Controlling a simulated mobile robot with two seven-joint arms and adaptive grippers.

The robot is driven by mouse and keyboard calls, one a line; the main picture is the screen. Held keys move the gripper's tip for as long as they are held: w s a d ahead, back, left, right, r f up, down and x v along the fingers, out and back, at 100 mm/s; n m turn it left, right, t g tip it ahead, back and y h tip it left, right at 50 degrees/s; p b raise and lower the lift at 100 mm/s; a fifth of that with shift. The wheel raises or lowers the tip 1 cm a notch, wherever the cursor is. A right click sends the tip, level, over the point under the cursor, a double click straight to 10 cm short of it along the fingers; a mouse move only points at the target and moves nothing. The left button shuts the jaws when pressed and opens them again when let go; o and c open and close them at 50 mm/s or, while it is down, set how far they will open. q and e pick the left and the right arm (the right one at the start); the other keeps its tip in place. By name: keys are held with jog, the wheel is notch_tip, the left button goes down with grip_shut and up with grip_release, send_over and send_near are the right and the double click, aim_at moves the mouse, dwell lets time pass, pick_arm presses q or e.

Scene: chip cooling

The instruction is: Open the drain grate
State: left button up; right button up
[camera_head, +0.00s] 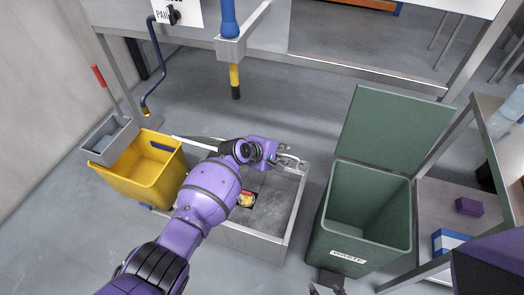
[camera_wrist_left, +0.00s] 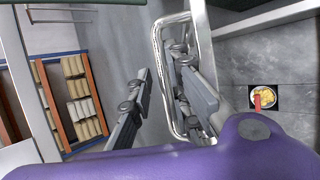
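My left gripper (camera_head: 290,161) is over the far right part of a grey floor basin (camera_head: 287,212). In the left wrist view its two fingers (camera_wrist_left: 166,100) are apart. A bent metal wire frame, apparently the drain grate (camera_wrist_left: 160,45), stands close beside the right-hand finger; I cannot tell whether they touch. In the basin floor is a dark square drain opening (camera_head: 248,206) with yellow and red pieces in it, also visible in the left wrist view (camera_wrist_left: 263,98). My arm hides part of the basin. Small dark tips at the bottom edge may be my right gripper (camera_head: 327,291).
A yellow bucket (camera_head: 150,183) with a grey wringer stands left of the basin. A green waste bin (camera_head: 345,235) with its lid (camera_head: 393,130) raised stands right. A shelf table (camera_head: 447,206) is at far right.

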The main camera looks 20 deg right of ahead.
pick_arm(q)
jog(key=shift+s+a+f, duration=0.1)
jog(key=shift+s+f, duration=0.1)
jog(key=shift+s, duration=0.05)
pick_arm(e)
jog(key=shift+s+a+f, duration=0.15)
jog(key=shift+s+f, duration=0.1)
jog(key=shift+s, duration=0.1)
